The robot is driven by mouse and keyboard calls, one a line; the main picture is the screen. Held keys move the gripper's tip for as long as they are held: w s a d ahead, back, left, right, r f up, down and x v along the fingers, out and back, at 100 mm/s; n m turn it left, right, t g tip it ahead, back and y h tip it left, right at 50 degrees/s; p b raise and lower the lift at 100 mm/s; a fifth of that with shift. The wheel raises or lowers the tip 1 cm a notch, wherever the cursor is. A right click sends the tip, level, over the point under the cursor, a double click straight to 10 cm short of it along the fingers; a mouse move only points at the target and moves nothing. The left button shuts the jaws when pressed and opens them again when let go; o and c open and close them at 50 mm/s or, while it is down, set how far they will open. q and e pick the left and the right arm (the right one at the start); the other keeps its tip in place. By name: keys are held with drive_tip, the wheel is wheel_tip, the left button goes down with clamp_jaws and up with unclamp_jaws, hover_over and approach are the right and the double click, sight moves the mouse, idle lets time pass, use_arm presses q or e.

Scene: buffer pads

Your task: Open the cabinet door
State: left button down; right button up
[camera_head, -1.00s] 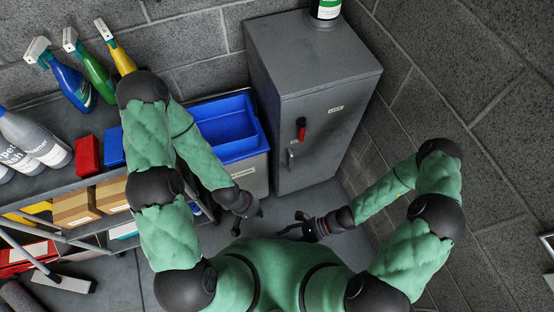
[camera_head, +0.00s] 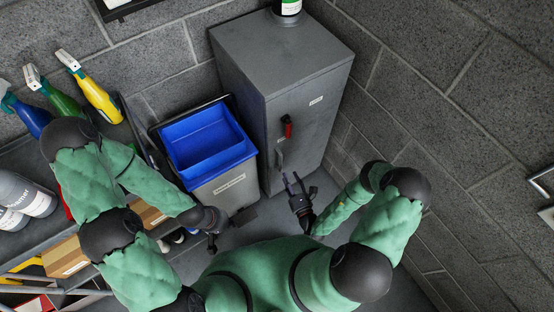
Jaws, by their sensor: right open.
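The grey metal cabinet (camera_head: 300,125) stands against the wall, its door shut. A red handle (camera_head: 287,126) sits on the upper part of the door, with a grey handle (camera_head: 279,158) below it. My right gripper (camera_head: 292,180) is open and empty, its fingers pointing toward the cabinet just below the grey handle in the picture. I see no contact with the door. My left gripper (camera_head: 213,240) is low in front of the bin, away from the cabinet; its fingers are small and dark, so their opening is unclear.
A bin with a blue top (camera_head: 208,147) stands left of the cabinet. A shelf with spray bottles (camera_head: 97,93), grey bottles (camera_head: 30,194) and boxes is at the left. A bottle (camera_head: 288,7) stands on the cabinet. A block wall (camera_head: 430,120) closes the right side.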

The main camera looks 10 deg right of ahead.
sight(281, 161)
drive_tip(key=w, duration=0.3)
drive_tip(key=w+a+b, duration=0.1)
drive_tip(key=w, duration=0.2)
drive_tip(key=w+b, duration=0.1)
drive_tip(key=w, duration=0.3)
drive_tip(key=shift+a, duration=0.25)
clamp_jaws()
